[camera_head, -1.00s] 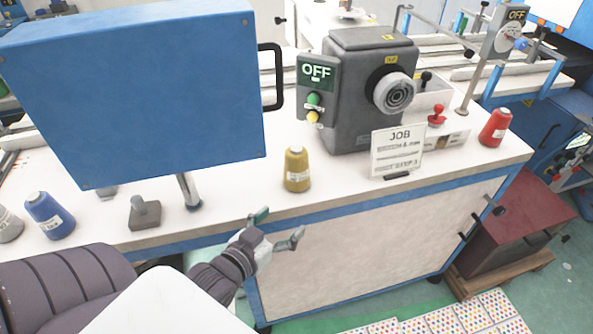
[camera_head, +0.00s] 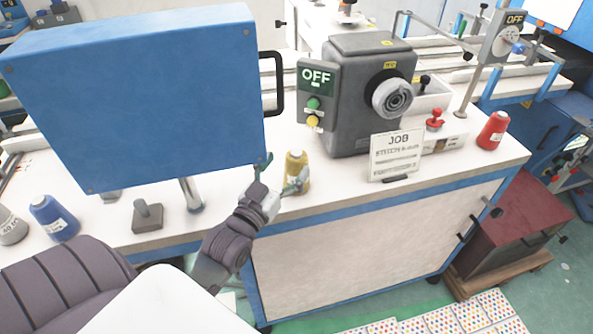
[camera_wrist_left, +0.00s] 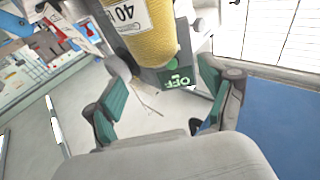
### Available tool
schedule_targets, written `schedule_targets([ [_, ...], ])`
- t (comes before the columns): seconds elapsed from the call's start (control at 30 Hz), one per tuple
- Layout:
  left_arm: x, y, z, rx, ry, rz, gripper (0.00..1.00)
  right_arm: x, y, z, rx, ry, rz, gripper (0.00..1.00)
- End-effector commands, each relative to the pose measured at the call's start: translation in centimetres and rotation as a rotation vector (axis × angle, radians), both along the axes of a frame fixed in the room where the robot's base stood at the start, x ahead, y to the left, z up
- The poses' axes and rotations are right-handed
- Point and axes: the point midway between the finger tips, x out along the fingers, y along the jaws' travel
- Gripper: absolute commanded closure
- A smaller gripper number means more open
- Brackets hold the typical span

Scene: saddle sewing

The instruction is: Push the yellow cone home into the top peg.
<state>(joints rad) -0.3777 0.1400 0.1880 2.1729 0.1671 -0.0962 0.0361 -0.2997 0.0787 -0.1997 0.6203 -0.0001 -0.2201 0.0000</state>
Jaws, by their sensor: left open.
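The yellow cone (camera_head: 297,165) stands upright on the white bench top, in front of the grey machine. It also shows with its "40" label at the top of the left wrist view (camera_wrist_left: 150,35). My left gripper (camera_head: 281,172) is open beside the cone, with one finger overlapping the cone's lower part in the head view. In the left wrist view its green-padded fingers (camera_wrist_left: 160,108) are spread with nothing between them, and the cone lies ahead of them. I cannot make out a top peg for certain. My right gripper is not in view.
A large blue box (camera_head: 135,95) overhangs the bench on the left. A grey machine (camera_head: 365,110) with an OFF panel and a JOB card (camera_head: 396,155) stand right of the cone. Blue (camera_head: 53,217) and red (camera_head: 492,130) cones stand at either side. A small grey block (camera_head: 147,216) sits near the front edge.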

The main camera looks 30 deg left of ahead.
Motion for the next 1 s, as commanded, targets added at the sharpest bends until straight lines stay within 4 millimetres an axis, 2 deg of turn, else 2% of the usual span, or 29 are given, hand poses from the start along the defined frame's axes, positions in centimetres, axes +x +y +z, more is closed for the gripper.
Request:
schedule_targets([
  [0.3,4.4,0.3,0.2,0.001,-0.002,-0.001,0.17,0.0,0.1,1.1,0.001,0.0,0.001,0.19],
  [0.6,4.9,0.3,0.1,0.001,-0.001,-0.001,0.17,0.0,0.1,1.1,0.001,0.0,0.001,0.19],
  [0.67,4.9,0.3,0.1,0.001,-0.001,-0.001,0.26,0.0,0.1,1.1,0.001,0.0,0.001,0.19],
  [1.0,4.8,0.3,0.1,0.0,-0.001,0.0,0.82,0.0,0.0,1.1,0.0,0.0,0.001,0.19],
])
